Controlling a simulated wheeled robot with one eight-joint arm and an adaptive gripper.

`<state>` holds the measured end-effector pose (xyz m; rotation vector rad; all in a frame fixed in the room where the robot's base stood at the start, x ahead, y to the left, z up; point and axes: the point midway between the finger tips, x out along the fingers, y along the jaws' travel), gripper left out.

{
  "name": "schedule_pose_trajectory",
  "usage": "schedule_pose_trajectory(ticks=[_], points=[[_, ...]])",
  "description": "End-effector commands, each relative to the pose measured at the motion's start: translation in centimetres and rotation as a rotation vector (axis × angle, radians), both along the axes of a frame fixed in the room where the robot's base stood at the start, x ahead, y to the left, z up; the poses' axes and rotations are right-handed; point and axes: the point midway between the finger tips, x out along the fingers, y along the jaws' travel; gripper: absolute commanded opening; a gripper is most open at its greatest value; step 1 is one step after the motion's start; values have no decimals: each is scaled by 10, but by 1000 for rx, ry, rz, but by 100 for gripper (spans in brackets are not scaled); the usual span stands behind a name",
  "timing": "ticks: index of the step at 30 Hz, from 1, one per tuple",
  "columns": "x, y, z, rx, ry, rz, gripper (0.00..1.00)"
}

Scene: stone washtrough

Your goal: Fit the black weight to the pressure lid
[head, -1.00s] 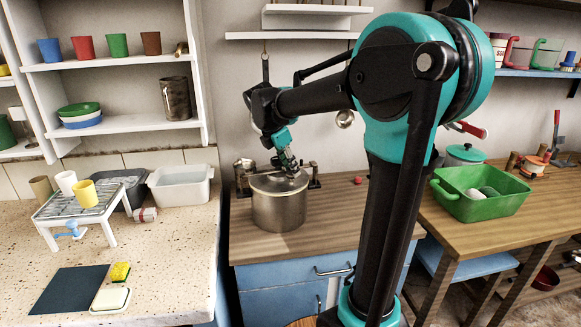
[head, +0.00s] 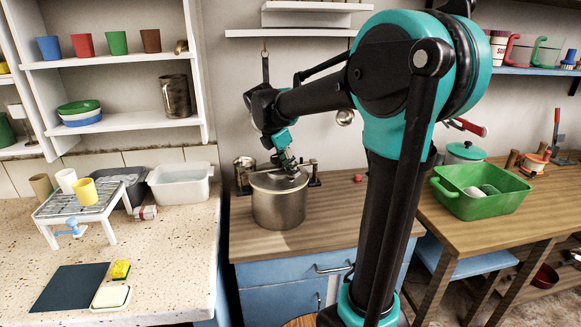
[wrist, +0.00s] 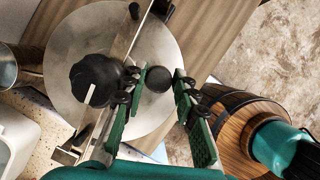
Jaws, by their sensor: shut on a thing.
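The steel pot (head: 279,210) stands on the wooden counter with its pressure lid (head: 272,183) on top. In the wrist view the lid (wrist: 70,45) is a round steel disc with a bar across it and a lobed black knob (wrist: 96,80). My gripper (head: 290,168) is over the lid. In the wrist view my gripper (wrist: 160,84) has its green fingers on either side of the small round black weight (wrist: 159,79), shut on it. The weight appears over the lid, right of the knob; whether it touches the lid cannot be told.
A metal canister (head: 244,172) stands left behind the pot. A small red object (head: 358,179) lies to its right. A white basin (head: 180,187) is on the left counter. A green tub (head: 480,192) is on the right table. Free counter lies in front of the pot.

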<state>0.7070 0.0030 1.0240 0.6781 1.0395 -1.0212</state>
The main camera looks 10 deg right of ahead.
Motion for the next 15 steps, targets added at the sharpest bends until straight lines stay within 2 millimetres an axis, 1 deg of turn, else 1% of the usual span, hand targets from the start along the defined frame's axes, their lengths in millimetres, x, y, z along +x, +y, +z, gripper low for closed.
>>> schedule_pose_trajectory(ticks=[12,13,15], points=[[0,0,-1,0,0,0,0],[0,0,-1,0,0,0,32],[0,0,-1,0,0,0,41]])
